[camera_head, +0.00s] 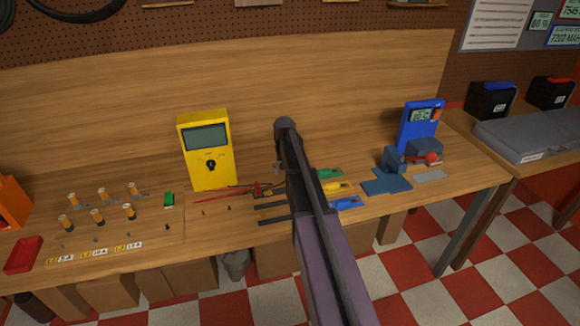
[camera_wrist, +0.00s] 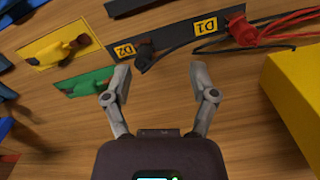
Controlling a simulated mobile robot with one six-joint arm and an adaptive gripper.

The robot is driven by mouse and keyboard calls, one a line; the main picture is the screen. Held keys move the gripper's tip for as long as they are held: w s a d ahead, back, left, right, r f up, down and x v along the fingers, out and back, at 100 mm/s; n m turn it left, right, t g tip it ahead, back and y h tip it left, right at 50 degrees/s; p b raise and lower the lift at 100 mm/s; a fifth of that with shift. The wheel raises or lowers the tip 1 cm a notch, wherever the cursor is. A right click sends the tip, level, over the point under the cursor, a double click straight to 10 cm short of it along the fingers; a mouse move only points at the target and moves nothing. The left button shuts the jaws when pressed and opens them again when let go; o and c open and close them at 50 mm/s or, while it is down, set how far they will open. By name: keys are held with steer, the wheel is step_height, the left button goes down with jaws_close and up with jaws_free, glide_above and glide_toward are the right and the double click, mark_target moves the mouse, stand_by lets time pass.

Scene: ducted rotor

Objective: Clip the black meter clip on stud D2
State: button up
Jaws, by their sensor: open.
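In the wrist view a dark strip (camera_wrist: 180,28) carries yellow labels D1 (camera_wrist: 205,26) and D2 (camera_wrist: 125,50). The black meter clip (camera_wrist: 146,53) appears as a dark shape beside the D2 label, with a black lead running off to the right. Whether its jaws sit around the D2 stud cannot be told. A red clip (camera_wrist: 243,32) sits at the D1 end with red leads. My gripper (camera_wrist: 161,78) is open and empty, its fingertips apart below the strip. In the head view my arm hides much of this area.
The yellow meter (camera_head: 207,168) stands left of my arm; its yellow side (camera_wrist: 295,95) fills the wrist view's right edge. Green (camera_head: 328,173), yellow (camera_head: 337,187) and blue (camera_head: 347,203) plates lie right of my arm. A blue device (camera_head: 418,125) stands farther right.

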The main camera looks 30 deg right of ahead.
steer(key=s+a, duration=0.6)
steer(key=a, duration=0.4)
steer(key=s+a, duration=0.6)
steer(key=a, duration=0.5)
steer(key=shift+s+a, duration=0.25)
steer(key=shift+s, duration=0.05)
